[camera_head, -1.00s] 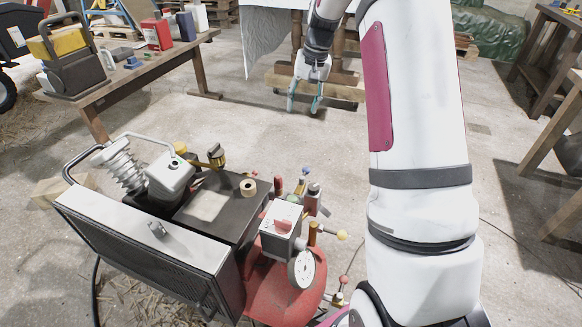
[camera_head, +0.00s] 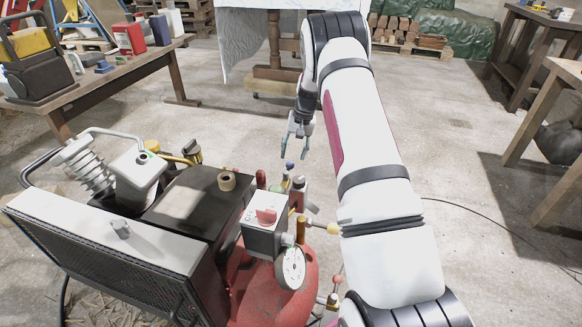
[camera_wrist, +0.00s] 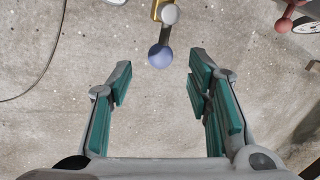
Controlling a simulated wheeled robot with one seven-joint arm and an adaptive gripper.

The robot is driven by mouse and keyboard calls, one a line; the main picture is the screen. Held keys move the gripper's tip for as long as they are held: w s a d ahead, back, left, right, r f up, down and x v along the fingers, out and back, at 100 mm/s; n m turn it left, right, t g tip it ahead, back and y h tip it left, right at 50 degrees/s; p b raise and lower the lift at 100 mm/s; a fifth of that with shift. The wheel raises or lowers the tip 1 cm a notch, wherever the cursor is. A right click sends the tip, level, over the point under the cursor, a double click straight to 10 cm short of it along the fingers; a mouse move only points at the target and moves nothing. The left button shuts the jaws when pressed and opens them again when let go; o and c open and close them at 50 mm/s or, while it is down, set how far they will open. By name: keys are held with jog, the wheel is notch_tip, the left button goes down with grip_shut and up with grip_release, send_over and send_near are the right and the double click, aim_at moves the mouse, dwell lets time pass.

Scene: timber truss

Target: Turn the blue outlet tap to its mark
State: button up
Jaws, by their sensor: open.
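The blue outlet tap has a blue ball (camera_wrist: 160,56) on a short grey lever below a pale round hub, in the wrist view. It sits ahead of and between the tips of my gripper (camera_wrist: 159,76), which is open with nothing between its teal-padded fingers. In the head view, my gripper (camera_head: 296,150) points down just above and behind the compressor's cluster of fittings. A small blue knob (camera_head: 289,166) shows there just below the fingers. The tap's mark cannot be made out.
The compressor's red tank (camera_head: 290,300), white dial gauge (camera_head: 291,268) and dark top box (camera_head: 185,205) stand close by. A yellow ball knob (camera_head: 332,228) and a red ball knob (camera_head: 337,279) stick out nearby. A wooden bench (camera_head: 120,82) is at the left. Open floor lies behind the fittings.

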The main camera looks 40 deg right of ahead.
aim_at(291, 162)
jog(key=f, duration=0.1)
jog(key=f+b, duration=0.1)
jog(key=f, duration=0.3)
jog(key=shift+w+a+f+b, duration=0.1)
jog(key=shift+w+a+b, duration=0.2)
jog(key=shift+w+a, duration=0.1)
grip_shut()
